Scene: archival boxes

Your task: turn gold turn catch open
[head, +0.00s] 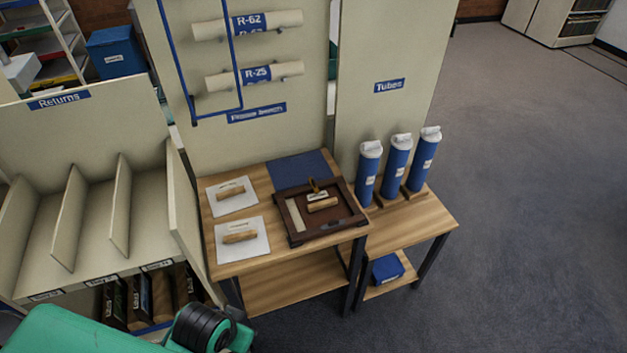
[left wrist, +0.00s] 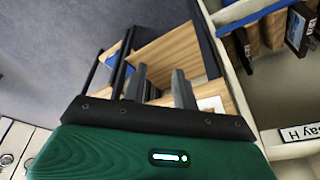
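A dark wooden shadow-box frame (head: 290,222) lies on the wooden table. A small gold turn catch (head: 314,185) stands near its upper middle, beside a small label and a tan roll (head: 321,204) inside the frame. The catch is too small to tell its exact angle. My left arm is at the bottom left of the head view, apart from the frame and nearer to me. In the left wrist view my left gripper (left wrist: 158,75) has its two grey fingers apart with nothing between them. The catch does not show in that view. My right gripper is in neither view.
Two white sheets with tan rolls (head: 231,191) (head: 240,237) and a blue mat (head: 300,166) share the table. Blue tubes (head: 396,170) stand to the right. A Returns shelf (head: 80,140) with dividers stands left, its side panel beside the table. Floor at right is clear.

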